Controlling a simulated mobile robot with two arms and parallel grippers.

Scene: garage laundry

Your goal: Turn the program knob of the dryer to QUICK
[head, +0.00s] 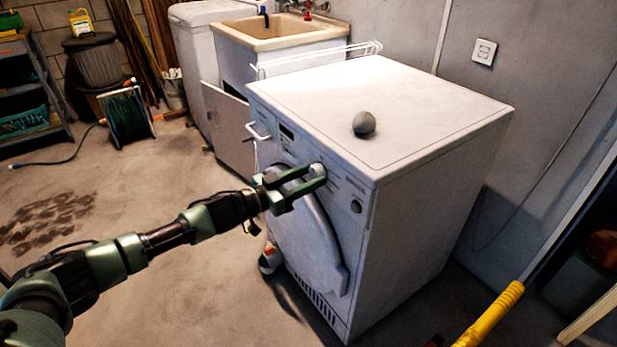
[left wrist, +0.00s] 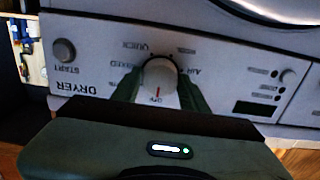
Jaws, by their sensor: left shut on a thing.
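The white dryer (head: 430,215) stands in the middle of the head view, with its control panel along the upper front. In the left wrist view the panel appears upside down. The round pale program knob (left wrist: 159,73) has a red mark that points at the OFF label (left wrist: 155,100). The QUICK label (left wrist: 135,47) is on the opposite side of the knob, in the upper left of that picture. My left gripper (head: 314,174) is shut on the knob, with its green fingers on either side of it in the left wrist view (left wrist: 158,88). My right gripper is not in view.
A START button (left wrist: 64,50) and a small dark display (left wrist: 256,108) flank the knob. A grey ball (head: 364,123) rests on the dryer top. The round door (head: 305,235) is below the panel. A sink (head: 280,32) stands behind. A yellow handle (head: 488,316) juts up at bottom right.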

